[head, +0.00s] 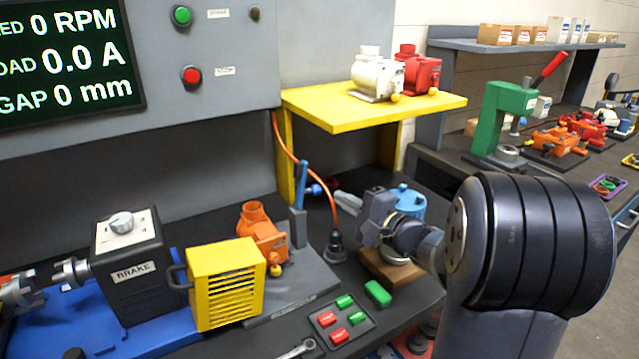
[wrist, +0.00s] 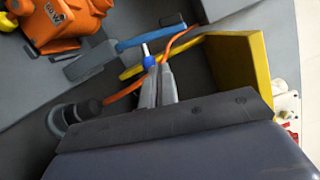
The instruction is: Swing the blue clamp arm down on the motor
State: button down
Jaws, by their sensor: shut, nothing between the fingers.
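The blue clamp arm (head: 301,183) stands upright on its grey post, to the right of the orange motor (head: 262,240), and is raised clear of it. In the wrist view the clamp arm (wrist: 150,38) reaches across the top, with a blue-and-white tip below it. The motor (wrist: 62,22) shows at the upper left there. My gripper (head: 340,198) is to the right of the clamp arm, fingers pointing at it. In the wrist view my gripper (wrist: 158,78) is shut and empty, its fingertips close to the clamp's tip; I cannot tell whether they touch.
An orange cable (head: 325,170) hangs down to a black plug beside the clamp, close to my fingers. A yellow shelf (head: 330,112) with white and red motors stands above. A yellow guard (head: 226,283) is left of the motor. A blue motor (head: 408,202) is behind my wrist.

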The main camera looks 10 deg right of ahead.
aim_at(304, 184)
jog(key=p+x, duration=0.1)
jog(key=x, duration=0.7)
jog(key=shift+s+a+r+n+b, duration=0.2)
jog(key=shift+n+b, duration=0.5)
jog(key=shift+b, duration=0.55)
jog(key=n+b, duration=0.1)
jog(key=b, duration=0.1)
jog(key=a+n+b, duration=0.1)
jog(key=b, duration=0.1)
jog(key=shift+s+a+g, duration=0.2)
jog(key=shift+s+g, duration=0.05)
jog(key=shift+g, duration=0.05)
jog(key=a+n+h+b, duration=0.1)
jog(key=a+n+b, duration=0.1)
jog(key=n+b, duration=0.1)
jog(key=s+a+f+n+h+b, duration=0.1)
jog(key=a+n+b, duration=0.2)
jog(key=b, duration=0.3)
jog(key=s+a+f+n+h+b, duration=0.1)
jog(key=a+n+h+b, duration=0.1)
jog(key=n+b, duration=0.3)
jog(key=shift+s+a+g, duration=0.2)
jog(key=shift+a+g, duration=0.1)
jog(key=shift+g, duration=0.1)
jog(key=shift+s+a+f+n+h+b, duration=0.1)
jog(key=shift+a+f+n+h+b, duration=0.25)
jog(key=shift+n+b, duration=0.55)
jog(key=shift+a+f, duration=0.1)
jog(key=shift+f, duration=0.3)
